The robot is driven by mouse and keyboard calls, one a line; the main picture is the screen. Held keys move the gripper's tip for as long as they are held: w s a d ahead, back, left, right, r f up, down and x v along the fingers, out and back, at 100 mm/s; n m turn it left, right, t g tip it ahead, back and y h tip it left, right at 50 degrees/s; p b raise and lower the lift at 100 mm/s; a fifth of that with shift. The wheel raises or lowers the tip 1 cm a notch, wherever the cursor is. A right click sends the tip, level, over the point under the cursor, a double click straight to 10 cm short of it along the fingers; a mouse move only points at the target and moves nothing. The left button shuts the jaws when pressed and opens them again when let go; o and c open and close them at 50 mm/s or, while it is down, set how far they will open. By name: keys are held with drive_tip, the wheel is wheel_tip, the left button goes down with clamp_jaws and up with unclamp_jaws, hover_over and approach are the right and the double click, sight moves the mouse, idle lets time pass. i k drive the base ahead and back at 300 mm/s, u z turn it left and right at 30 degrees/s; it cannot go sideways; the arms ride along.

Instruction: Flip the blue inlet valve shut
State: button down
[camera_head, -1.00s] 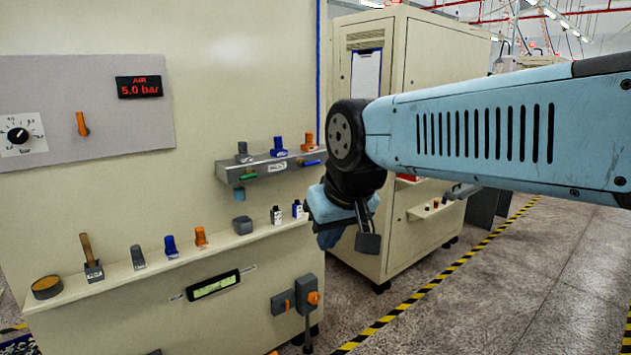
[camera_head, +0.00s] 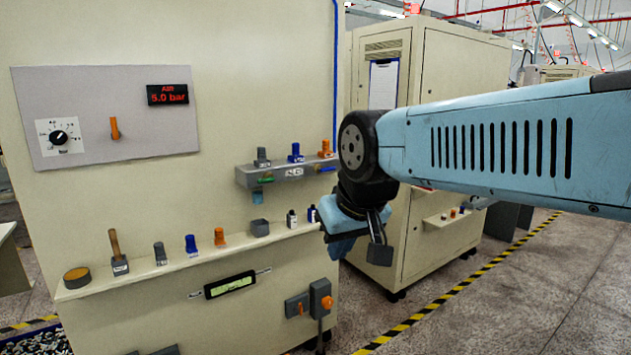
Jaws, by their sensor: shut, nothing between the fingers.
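A grey shelf or manifold (camera_head: 288,172) is on the cream cabinet wall. A green lever (camera_head: 265,180) is at its left and a small blue lever (camera_head: 327,169), perhaps the inlet valve, is at its right end, lying roughly level. A blue fitting (camera_head: 296,152) stands on top between a grey one (camera_head: 262,157) and an orange one (camera_head: 325,149). My gripper (camera_head: 378,256) is shut and empty, hanging right of and below the blue lever, apart from it in the picture. The fingers show only partly.
An orange lever (camera_head: 115,128) and a dial (camera_head: 59,137) are on the air panel (camera_head: 90,90). A lower ledge (camera_head: 160,273) bears small fittings and bottles. Another cabinet (camera_head: 450,75) stands behind my arm. Floor at the right is open.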

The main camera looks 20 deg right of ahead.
sight(317, 168)
drive_tip(key=u, duration=0.25)
drive_tip(key=i, duration=1)
drive_tip(key=z, duration=0.05)
